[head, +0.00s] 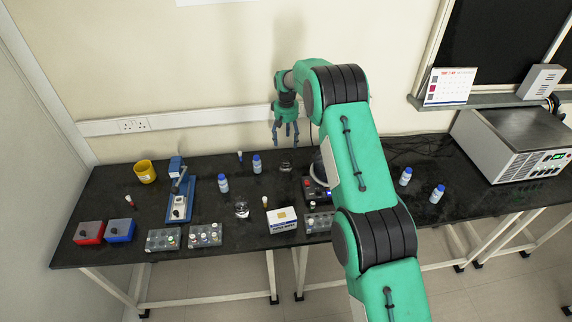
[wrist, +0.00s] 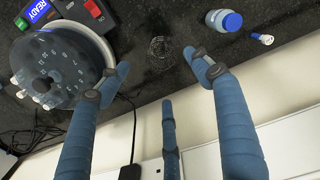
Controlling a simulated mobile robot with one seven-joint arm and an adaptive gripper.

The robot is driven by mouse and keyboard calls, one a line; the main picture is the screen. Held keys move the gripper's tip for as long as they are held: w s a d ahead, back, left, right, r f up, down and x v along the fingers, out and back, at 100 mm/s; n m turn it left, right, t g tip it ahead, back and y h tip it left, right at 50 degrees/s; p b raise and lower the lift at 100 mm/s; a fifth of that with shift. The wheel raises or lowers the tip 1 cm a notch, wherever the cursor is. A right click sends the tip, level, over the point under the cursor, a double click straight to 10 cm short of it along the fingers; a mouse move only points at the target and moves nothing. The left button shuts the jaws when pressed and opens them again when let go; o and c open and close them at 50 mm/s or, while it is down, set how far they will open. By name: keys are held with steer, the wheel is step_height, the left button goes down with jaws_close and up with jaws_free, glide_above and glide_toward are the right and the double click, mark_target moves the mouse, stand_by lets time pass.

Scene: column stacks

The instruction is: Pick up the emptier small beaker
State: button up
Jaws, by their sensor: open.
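A small clear glass beaker (head: 287,167) stands near the back of the black bench in the head view. It also shows in the wrist view (wrist: 160,47) and looks clear, with no visible liquid. A second clear glass vessel (head: 242,209) stands nearer the front, to the left. It is too small to tell how full it is. My gripper (head: 286,141) is open and empty, its fingers pointing down above the back beaker. In the wrist view, the fingers (wrist: 156,62) are spread, with the beaker beyond them, not touched.
A round device (wrist: 62,65) is left of the beaker in the wrist view. A blue-capped bottle (wrist: 222,20) and a small tube (wrist: 262,38) are right. In the head view a white box (head: 282,220) is near the front vessel. The wall is close behind.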

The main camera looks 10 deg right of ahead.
glide_toward(286, 159)
steer(key=shift+s+a+f, duration=0.15)
steer(key=shift+s+f, duration=1.05)
steer(key=shift+s, duration=0.3)
steer(key=shift+f, duration=0.1)
steer(key=shift+w+f+b, duration=0.15)
steer(key=shift+f+b, duration=0.25)
steer(key=shift+f, duration=2.1)
steer(key=shift+c, duration=0.5)
steer(key=c, duration=1.2)
